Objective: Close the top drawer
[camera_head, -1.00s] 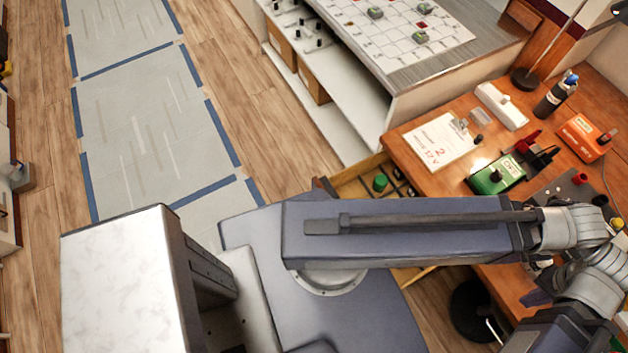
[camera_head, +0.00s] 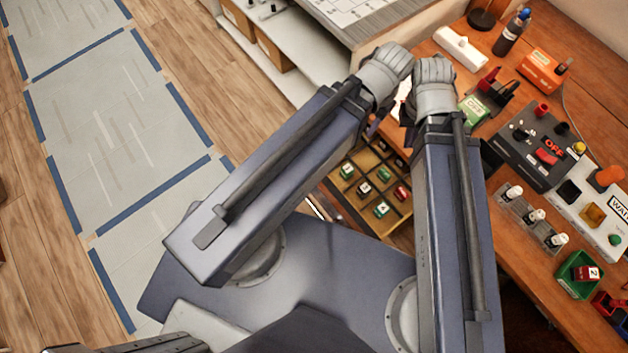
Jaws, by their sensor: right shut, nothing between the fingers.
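The top drawer (camera_head: 349,207) is a wooden tray with a divided inside, pulled out from under the desk. Several small green, red and dark numbered blocks lie in its compartments. My two arms lie on either side of its visible part and cover some of it. My right gripper (camera_head: 408,134) is mostly hidden under its own arm, near the desk's edge by the drawer; it is shut and empty. Whether it touches the drawer cannot be seen. My left gripper is hidden behind the left arm's links. The drawer's handle is not clearly visible.
The wooden desk (camera_head: 520,265) holds a dark switch panel (camera_head: 530,140), a row of small clear holders (camera_head: 532,217), a green bin (camera_head: 578,277) and an orange box (camera_head: 541,70). A white shelf unit (camera_head: 285,60) stands beyond. The taped floor at left is clear.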

